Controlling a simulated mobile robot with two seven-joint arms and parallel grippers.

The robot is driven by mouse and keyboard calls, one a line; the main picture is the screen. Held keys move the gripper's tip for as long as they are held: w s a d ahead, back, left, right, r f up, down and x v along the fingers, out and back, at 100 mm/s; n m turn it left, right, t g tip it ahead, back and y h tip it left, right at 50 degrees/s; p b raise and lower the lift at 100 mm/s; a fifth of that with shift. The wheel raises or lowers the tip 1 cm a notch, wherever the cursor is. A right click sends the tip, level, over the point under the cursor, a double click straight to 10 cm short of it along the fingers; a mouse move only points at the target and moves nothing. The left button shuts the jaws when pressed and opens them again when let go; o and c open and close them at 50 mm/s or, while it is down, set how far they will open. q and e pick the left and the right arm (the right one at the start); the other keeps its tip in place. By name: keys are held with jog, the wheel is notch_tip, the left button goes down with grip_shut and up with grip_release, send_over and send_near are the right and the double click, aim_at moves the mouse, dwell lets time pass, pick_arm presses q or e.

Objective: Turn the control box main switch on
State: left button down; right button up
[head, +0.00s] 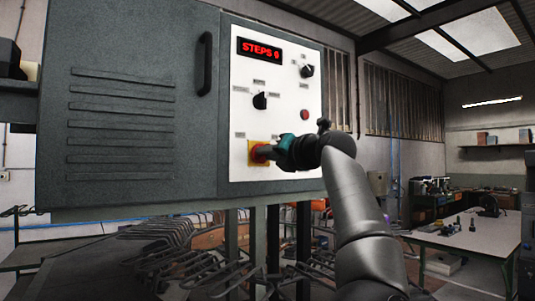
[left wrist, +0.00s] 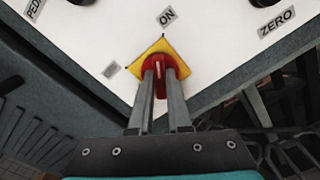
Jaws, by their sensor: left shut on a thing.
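The main switch is a red knob on a yellow plate (head: 251,160), low on the white panel of the control box. My left gripper (head: 264,151) reaches it from the right. In the left wrist view, my left gripper's two fingers (left wrist: 160,84) are closed on either side of the red switch handle (left wrist: 159,64). The handle lies along the fingers, pointing roughly toward the ON label (left wrist: 167,16). A second label (left wrist: 112,69) is too small to read. The fingers hide part of the handle. My right gripper is not in view.
The grey control box (head: 125,110) has a black door handle (head: 205,64). The panel also carries a red display (head: 260,49) reading STEPS 0, two black knobs (head: 260,100) (head: 307,71) and a red button (head: 304,114). A worktable (head: 470,240) stands at the right.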

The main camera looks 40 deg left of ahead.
pick_arm(q)
jog(key=shift+m, duration=0.9)
jog(key=c, duration=0.9)
grip_release()
jog(key=shift+o, duration=0.2)
jog(key=shift+d, duration=0.1)
